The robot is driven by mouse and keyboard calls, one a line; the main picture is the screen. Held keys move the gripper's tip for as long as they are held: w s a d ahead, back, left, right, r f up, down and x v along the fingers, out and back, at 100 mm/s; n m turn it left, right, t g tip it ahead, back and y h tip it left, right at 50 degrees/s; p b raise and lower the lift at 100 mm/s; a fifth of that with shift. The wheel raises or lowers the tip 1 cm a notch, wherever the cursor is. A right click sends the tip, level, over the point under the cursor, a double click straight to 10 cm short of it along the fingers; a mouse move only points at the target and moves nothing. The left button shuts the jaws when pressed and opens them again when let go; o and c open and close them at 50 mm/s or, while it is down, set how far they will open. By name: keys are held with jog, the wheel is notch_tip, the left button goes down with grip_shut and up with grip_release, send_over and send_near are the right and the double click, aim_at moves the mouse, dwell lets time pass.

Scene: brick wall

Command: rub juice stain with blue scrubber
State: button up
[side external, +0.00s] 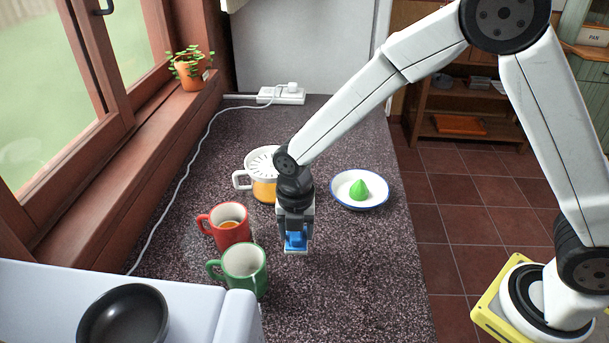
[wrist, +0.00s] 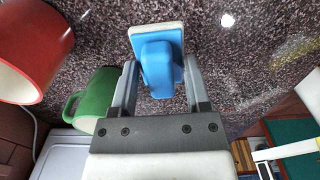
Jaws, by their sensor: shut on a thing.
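My gripper (side external: 296,232) points down over the dark speckled countertop (side external: 330,285). It is shut on the blue scrubber (side external: 295,241), which has a pale flat pad on its underside. In the wrist view the blue scrubber (wrist: 158,66) sits between the two grey fingers of my gripper (wrist: 158,85). I cannot tell whether the pad touches the counter.
A red mug (side external: 229,226) and a green mug (side external: 245,268) stand just left of my gripper. A juicer (side external: 263,190) is behind it. A pan (side external: 123,318) is at front left. Counter at front right is clear.

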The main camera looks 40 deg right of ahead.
jog(key=shift+r, duration=2.05)
jog(key=shift+d, duration=0.15)
